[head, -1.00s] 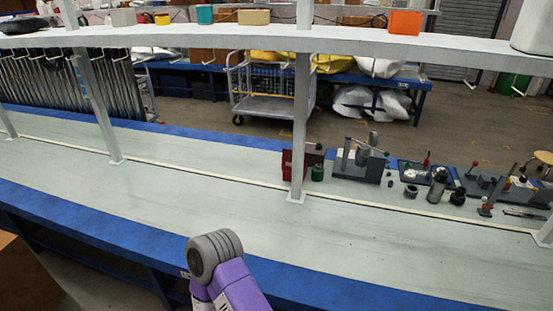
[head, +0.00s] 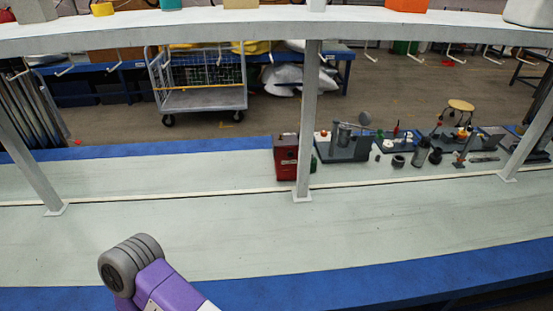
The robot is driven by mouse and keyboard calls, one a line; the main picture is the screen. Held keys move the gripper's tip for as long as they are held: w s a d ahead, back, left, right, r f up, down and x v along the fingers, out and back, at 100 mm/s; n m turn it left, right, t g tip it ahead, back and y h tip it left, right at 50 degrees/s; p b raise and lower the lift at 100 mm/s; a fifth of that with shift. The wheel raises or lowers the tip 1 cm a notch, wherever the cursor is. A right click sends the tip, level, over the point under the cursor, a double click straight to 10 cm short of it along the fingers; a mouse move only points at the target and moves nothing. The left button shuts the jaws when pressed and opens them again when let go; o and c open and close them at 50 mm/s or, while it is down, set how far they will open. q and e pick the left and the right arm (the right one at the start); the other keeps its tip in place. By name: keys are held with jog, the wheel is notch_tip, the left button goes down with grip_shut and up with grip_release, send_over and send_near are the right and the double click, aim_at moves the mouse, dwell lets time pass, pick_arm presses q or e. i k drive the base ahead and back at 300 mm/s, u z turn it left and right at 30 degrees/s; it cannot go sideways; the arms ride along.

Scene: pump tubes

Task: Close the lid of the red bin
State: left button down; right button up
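The red bin (head: 286,156) stands on the far side of the long pale bench, just left of a white upright post that stands in front of its right edge. Its top looks dark, and I cannot tell how its lid stands. Neither of my grippers shows in the head view. Only a grey and purple part of my own arm shows at the lower left, well short of the bin.
The bench (head: 200,240) is bare in front of the bin. White posts (head: 309,110) carry a shelf (head: 400,29) above it. A metal fixture (head: 345,145) and several small tools stand right of the bin. A wheeled cart (head: 200,98) is behind.

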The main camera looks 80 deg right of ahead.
aim_at(287, 157)
jog(key=z, duration=3.65)
